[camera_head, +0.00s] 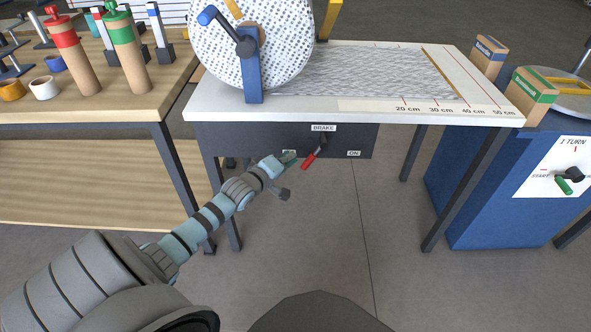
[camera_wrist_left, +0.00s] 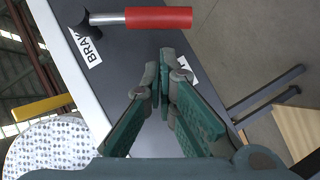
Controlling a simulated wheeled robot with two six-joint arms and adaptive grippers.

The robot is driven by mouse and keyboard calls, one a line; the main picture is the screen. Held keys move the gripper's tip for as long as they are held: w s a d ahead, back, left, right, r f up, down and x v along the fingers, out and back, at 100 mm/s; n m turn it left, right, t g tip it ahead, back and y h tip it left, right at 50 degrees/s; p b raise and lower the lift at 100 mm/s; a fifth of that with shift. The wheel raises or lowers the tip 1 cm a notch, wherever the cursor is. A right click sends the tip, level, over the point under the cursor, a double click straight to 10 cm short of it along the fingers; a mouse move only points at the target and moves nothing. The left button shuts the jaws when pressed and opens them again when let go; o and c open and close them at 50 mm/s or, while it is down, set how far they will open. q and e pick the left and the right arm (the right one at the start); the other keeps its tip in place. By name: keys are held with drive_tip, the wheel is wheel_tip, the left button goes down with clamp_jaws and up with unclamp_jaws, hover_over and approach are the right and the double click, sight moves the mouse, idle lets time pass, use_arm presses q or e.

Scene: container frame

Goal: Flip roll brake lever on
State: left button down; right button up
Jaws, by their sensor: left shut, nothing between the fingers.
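The brake lever (camera_head: 309,160) has a red handle and a dark pivot on the dark panel under the white table. In the head view it hangs tilted down and to the left from the BRAKE label (camera_head: 322,128), away from the ON label (camera_head: 354,153). Its red handle (camera_wrist_left: 158,18) crosses the top of the left wrist view. My left gripper (camera_head: 289,159) is shut and empty, just left of the handle and apart from it. Its closed fingertips (camera_wrist_left: 165,75) partly cover a second white label (camera_wrist_left: 188,70). My right gripper is not in view.
The white table (camera_head: 370,110) carries a large patterned roll (camera_head: 225,50) above the panel. A blue cabinet (camera_head: 490,195) with a dial stands right. The floor before the panel is free.

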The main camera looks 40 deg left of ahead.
sight(313, 156)
use_arm(q)
drive_tip(key=shift+w+d+f+b, duration=0.3)
drive_tip(key=shift+w+d+f, duration=0.05)
drive_tip(key=shift+w+d, duration=0.4)
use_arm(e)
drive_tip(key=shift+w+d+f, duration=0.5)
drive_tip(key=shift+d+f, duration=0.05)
use_arm(q)
drive_tip(key=shift+a, duration=0.1)
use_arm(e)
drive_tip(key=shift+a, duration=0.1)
use_arm(q)
drive_tip(key=shift+w+f+t, duration=0.1)
drive_tip(key=shift+f+t, duration=0.15)
drive_tip(key=shift+t, duration=0.05)
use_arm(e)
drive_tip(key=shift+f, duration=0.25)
use_arm(q)
drive_tip(key=shift+d+f+n+b, duration=0.1)
drive_tip(key=shift+d+n+b, duration=0.15)
drive_tip(key=shift+n+b, duration=0.1)
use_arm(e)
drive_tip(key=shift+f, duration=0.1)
